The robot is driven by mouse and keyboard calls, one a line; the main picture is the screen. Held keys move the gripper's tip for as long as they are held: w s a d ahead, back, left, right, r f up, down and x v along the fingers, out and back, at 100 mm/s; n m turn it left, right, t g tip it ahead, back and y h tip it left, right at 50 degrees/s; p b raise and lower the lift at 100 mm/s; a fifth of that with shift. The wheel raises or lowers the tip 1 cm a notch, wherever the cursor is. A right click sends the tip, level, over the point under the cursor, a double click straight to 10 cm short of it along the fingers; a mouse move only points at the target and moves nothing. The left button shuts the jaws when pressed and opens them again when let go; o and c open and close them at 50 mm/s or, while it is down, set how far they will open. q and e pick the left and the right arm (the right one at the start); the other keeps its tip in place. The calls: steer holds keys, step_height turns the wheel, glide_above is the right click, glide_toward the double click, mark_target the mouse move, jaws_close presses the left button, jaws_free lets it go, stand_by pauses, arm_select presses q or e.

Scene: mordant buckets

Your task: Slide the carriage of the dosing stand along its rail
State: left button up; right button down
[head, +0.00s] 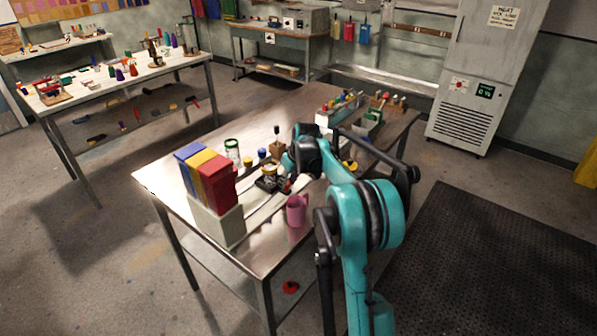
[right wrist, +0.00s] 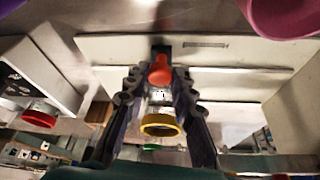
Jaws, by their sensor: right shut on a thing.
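The dosing stand's long pale rail boards (right wrist: 110,48) cross the right wrist view, and one board has a dark slot. The carriage (head: 268,183) is a small dark piece with a yellow top, on the steel table behind the pink mug. In the right wrist view its red knob (right wrist: 160,70) sits between my right gripper's fingertips (right wrist: 158,82). A yellow ring (right wrist: 160,125) also shows between the fingers. My right gripper (head: 287,184) is shut on the red knob; the arm partly hides this in the head view. My left gripper is out of view.
A pink mug (head: 297,210) stands close in front of the stand. A pale holder (head: 220,226) with blue, yellow and red blocks stands to the left. A green-lidded jar (head: 232,150) is behind. Trays of small items (head: 370,124) fill the table's far end.

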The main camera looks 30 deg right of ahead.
steer(key=a, duration=0.1)
steer(key=s+a, duration=0.1)
steer(key=shift+a, duration=0.35)
steer(key=c, duration=1.3)
jaws_free()
steer(key=shift+o, duration=0.2)
steer(key=v, duration=1.2)
